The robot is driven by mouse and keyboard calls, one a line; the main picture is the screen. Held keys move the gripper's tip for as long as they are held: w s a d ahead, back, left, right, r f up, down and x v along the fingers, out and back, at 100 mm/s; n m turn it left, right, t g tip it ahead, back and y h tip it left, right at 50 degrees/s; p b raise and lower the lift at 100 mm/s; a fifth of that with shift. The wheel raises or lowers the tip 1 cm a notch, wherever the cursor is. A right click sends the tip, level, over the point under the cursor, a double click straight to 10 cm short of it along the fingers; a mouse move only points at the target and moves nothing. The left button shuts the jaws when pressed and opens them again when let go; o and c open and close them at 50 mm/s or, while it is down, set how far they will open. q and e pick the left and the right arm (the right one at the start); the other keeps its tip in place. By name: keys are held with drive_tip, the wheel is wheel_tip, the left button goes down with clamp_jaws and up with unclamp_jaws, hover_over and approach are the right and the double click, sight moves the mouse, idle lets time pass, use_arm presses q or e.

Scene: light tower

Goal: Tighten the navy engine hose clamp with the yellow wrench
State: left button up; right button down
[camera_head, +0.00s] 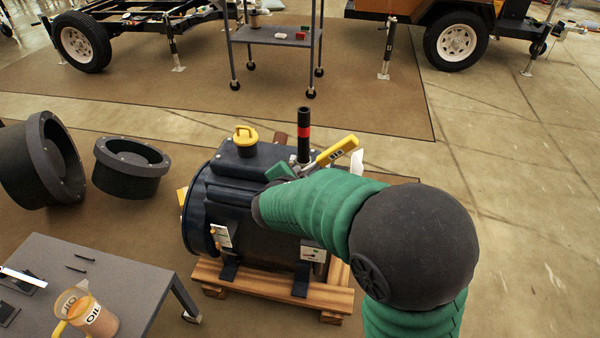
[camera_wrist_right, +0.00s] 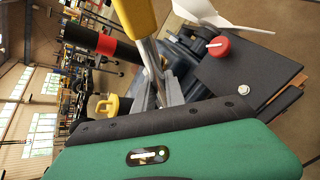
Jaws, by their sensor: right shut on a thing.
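The navy engine (camera_head: 205,190) rests on a wooden pallet (camera_head: 260,282). A black upright hose (camera_head: 304,120) with a red band (camera_head: 304,132) rises from its top; the hose and band (camera_wrist_right: 106,45) also show in the right wrist view. I cannot make out the clamp itself. My right gripper (camera_wrist_right: 160,92) is shut on the yellow wrench (camera_wrist_right: 136,16), whose metal shank (camera_wrist_right: 151,55) lies between the fingers. In the head view the wrench's yellow handle (camera_head: 338,150) points up and right, beside the hose. The wrench's working end is hidden. My left gripper is not in view.
A yellow cap (camera_head: 245,136) sits on the engine top. A grey table (camera_head: 115,275) with an oil jug (camera_head: 92,315) stands at lower left. Black round parts (camera_head: 130,168) lie at left. A grey cart (camera_head: 272,37) stands behind. The floor at right is clear.

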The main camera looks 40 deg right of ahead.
drive_tip(key=shift+d+f, duration=0.15)
drive_tip(key=d, duration=0.1)
drive_tip(key=w+d, duration=0.1)
drive_tip(key=d, duration=0.1)
drive_tip(key=shift+w+d+f+b, duration=0.1)
drive_tip(key=shift+w+f+b, duration=0.05)
drive_tip(key=shift+f+b, duration=0.15)
use_arm(q)
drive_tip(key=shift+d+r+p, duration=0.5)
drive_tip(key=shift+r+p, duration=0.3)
drive_tip(key=shift+p, duration=0.3)
use_arm(e)
drive_tip(key=shift+w+d+r+n+g, duration=0.15)
drive_tip(key=shift+w+d+r, duration=0.1)
drive_tip(key=shift+w, duration=0.35)
drive_tip(key=shift+w+d+r+n+g, duration=0.15)
drive_tip(key=shift+w+d+r, duration=0.1)
drive_tip(key=shift+w, duration=0.35)
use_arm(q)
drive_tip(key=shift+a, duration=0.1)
use_arm(e)
drive_tip(key=shift+r, duration=0.1)
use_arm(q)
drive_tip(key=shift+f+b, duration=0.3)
use_arm(e)
drive_tip(key=shift+w+d, duration=0.5)
drive_tip(key=shift+d, duration=0.2)
